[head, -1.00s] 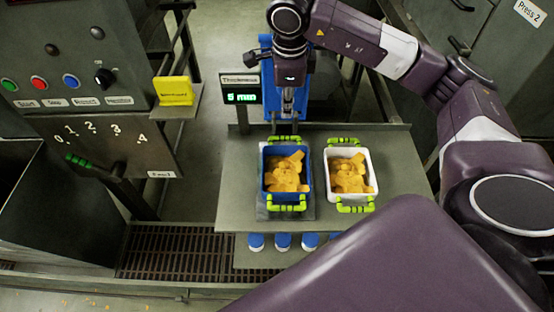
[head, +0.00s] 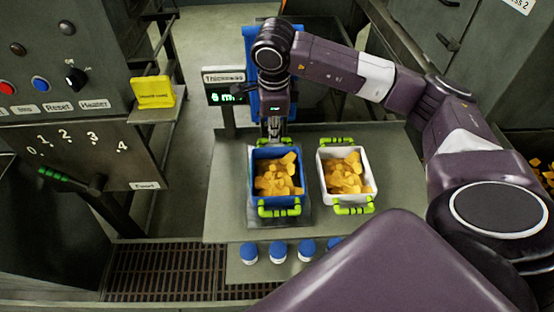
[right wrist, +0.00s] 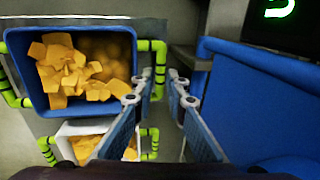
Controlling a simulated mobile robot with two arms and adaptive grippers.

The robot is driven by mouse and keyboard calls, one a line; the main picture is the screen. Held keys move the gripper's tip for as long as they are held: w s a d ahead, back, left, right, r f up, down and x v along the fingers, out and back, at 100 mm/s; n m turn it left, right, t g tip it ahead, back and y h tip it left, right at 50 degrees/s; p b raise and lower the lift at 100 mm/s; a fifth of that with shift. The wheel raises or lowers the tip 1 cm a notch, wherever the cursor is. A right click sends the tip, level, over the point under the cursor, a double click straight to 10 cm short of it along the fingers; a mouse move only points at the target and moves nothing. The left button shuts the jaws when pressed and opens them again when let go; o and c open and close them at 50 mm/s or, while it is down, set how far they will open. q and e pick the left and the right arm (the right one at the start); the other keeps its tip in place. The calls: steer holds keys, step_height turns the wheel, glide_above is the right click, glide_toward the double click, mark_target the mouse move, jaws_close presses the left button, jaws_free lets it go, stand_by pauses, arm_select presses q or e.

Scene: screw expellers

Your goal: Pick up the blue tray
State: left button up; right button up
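The blue tray (head: 277,203), full of yellow-orange chunks, sits on the grey table, with green handles at its near and far ends. My right gripper (head: 272,135) is at its far handle, pointing down. In the right wrist view the blue tray (right wrist: 22,70) is at upper left. There the right gripper (right wrist: 164,75) has its fingers apart, with the green handle (right wrist: 157,68) close by the left fingertip. I cannot tell whether they touch. Nothing is held. My left gripper is not in view.
A white tray (head: 347,199) with similar chunks stands close to the right of the blue one. A thickness display (head: 224,97) and a blue panel stand behind. Several blue-capped bottles (head: 277,252) stand below the table's front edge. A control panel is at left.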

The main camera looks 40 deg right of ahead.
steer(key=f, duration=0.1)
steer(key=f+p, duration=0.2)
steer(key=f, duration=0.1)
steer(key=shift+w+d, duration=0.3)
steer(key=shift+d, duration=0.05)
steer(key=shift+f, duration=0.4)
steer(key=shift+c, duration=0.4)
jaws_close()
steer(key=shift+w+r, duration=0.1)
steer(key=shift+r, duration=0.1)
